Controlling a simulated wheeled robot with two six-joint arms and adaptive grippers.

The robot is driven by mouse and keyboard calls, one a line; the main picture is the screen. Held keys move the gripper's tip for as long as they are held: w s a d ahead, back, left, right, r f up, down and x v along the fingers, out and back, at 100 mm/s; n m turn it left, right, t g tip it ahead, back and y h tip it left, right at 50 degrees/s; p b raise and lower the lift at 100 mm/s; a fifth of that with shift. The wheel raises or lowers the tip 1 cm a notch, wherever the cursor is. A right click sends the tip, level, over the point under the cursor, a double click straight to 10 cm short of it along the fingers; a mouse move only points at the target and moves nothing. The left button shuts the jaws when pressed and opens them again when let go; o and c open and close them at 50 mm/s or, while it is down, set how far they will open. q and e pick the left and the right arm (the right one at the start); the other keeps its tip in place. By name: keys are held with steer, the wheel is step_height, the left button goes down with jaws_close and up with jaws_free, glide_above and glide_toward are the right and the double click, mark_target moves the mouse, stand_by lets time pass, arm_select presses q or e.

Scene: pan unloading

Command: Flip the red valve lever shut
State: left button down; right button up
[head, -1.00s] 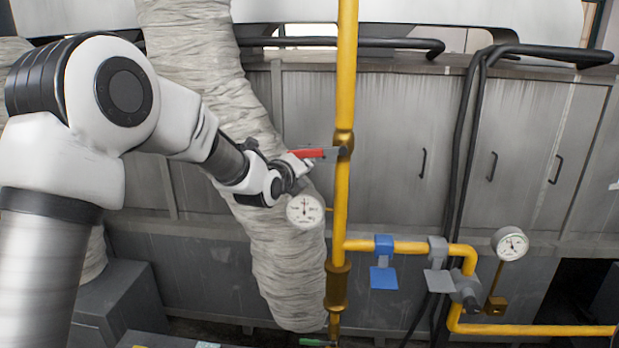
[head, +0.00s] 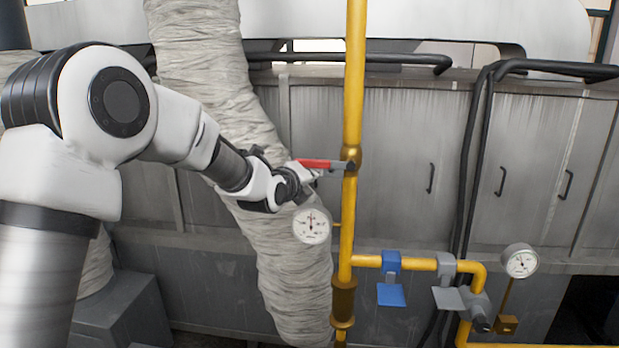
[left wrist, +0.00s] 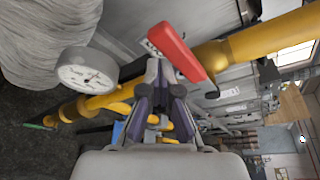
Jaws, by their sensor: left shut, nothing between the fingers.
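The red valve lever (head: 316,163) sticks out to the left, roughly level, from the brass valve (head: 351,158) on the upright yellow pipe (head: 354,70). In the left wrist view the red lever (left wrist: 180,50) lies slantwise just beyond the fingertips. My left gripper (head: 307,179) is shut and empty, just below the lever's outer end. The left wrist view shows its closed fingers (left wrist: 164,75) close to the lever. I cannot tell whether they touch it. My right gripper is out of view.
A white gauge (head: 312,224) sits just below my left gripper, on the pipe's left side. Blue (head: 391,280) and grey (head: 446,284) valve handles sit on the lower yellow branch. A second gauge (head: 519,261) stands at right. A wrapped duct (head: 285,270) hangs behind.

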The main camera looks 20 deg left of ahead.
arm_select(q)
step_height(320, 180, down, 4)
steer(key=b, duration=0.4)
steer(key=s+d+r+b, duration=0.2)
steer(key=s+r, duration=0.1)
steer(key=s, duration=0.6)
steer(key=shift+d, duration=0.25)
steer(key=shift+r, duration=0.15)
